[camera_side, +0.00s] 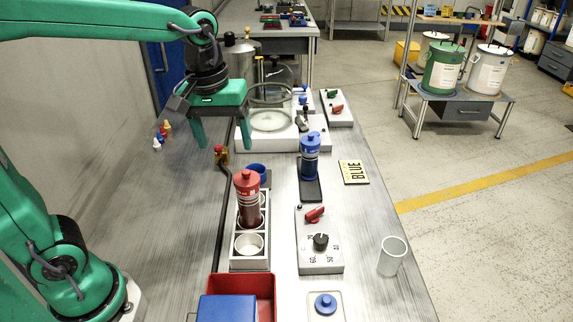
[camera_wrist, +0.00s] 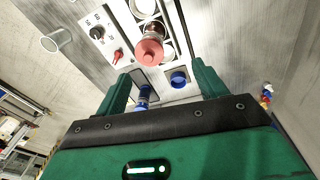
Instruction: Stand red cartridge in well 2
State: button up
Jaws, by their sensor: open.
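The red cartridge (camera_side: 247,205) stands upright in the white rack (camera_side: 236,262), in the well just beyond the open near well (camera_side: 249,243). Well numbers cannot be read. In the wrist view the red cartridge (camera_wrist: 150,50) shows from above, its pink-red cap towards me, with an empty white well (camera_wrist: 146,6) beside it. My gripper (camera_side: 222,138) is open and empty, above and beyond the rack, apart from the cartridge. Its two green fingers (camera_wrist: 162,82) frame the wrist view's middle, with the cartridge ahead of them.
A blue cup-like part (camera_side: 258,170) is at the rack's far end. A blue cartridge (camera_side: 310,155) stands on a dark base to the right. A box with a knob (camera_side: 321,258), a clear cup (camera_side: 392,256) and a red bin (camera_side: 262,282) are nearby. A dark hose runs left of the rack.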

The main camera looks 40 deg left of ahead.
jog(key=s+a+f+m+t, duration=0.1)
jog(key=s+a+m+t, duration=0.2)
jog(key=s+m, duration=0.4)
jog(key=s+t, duration=0.1)
jog(key=s, duration=0.2)
jog(key=shift+a+f, duration=0.35)
jog(key=shift+c, duration=0.4)
dwell(0.4)
